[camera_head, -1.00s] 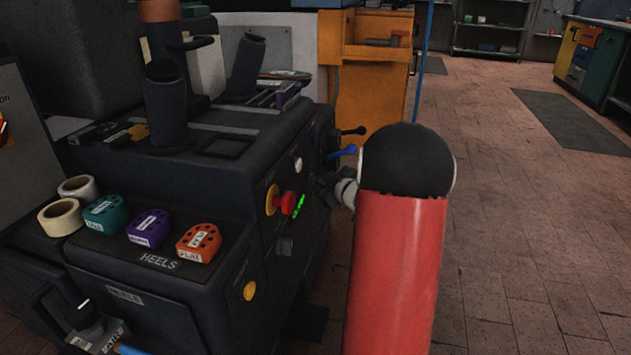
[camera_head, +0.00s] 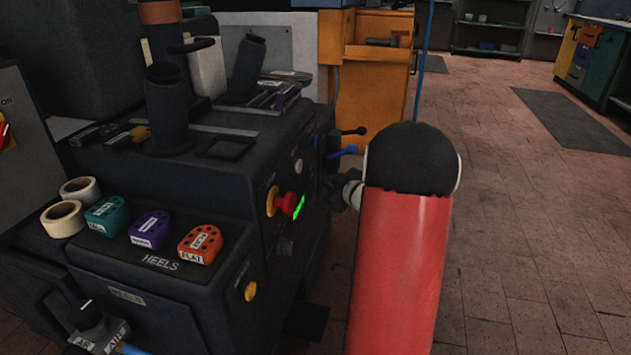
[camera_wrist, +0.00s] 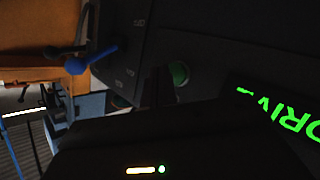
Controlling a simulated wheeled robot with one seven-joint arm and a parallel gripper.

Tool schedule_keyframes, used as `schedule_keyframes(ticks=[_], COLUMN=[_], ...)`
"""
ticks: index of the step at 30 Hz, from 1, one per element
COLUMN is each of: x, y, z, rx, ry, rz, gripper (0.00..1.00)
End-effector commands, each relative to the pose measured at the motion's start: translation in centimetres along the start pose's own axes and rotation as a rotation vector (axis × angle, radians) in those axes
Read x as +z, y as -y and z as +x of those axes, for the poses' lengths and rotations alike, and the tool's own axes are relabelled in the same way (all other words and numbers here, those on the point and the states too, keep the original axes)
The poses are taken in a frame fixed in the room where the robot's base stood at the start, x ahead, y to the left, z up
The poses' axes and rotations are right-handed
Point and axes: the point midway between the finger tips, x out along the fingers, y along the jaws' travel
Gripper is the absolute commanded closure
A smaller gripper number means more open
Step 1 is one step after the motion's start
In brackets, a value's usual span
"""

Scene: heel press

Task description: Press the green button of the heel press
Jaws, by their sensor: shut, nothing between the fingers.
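The heel press (camera_head: 215,180) is a dark machine on the left of the head view. Its green button (camera_wrist: 180,73) shows in the wrist view as a small round green cap, partly covered by my fingers; in the head view I cannot make it out. My gripper (camera_wrist: 160,88) is shut and empty, its dark fingertips appearing just beside the button. Whether they touch it I cannot tell. In the head view my gripper is a small dark shape by the press's right side panel, partly hidden by my arm.
A blue-knobbed lever (camera_head: 350,150) and a black lever stick out beyond. Open brick floor (camera_head: 520,240) lies right.

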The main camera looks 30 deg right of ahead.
Motion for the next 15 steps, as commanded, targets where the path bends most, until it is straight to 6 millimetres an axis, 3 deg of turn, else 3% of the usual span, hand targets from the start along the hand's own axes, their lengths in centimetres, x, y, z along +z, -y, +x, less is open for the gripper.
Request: schedule_keyframes(ticks=[15], x=[2.3], y=[-2.4], z=[-3.2], rx=[0.0], ry=[0.001], rz=[0.001], gripper=[1.0])
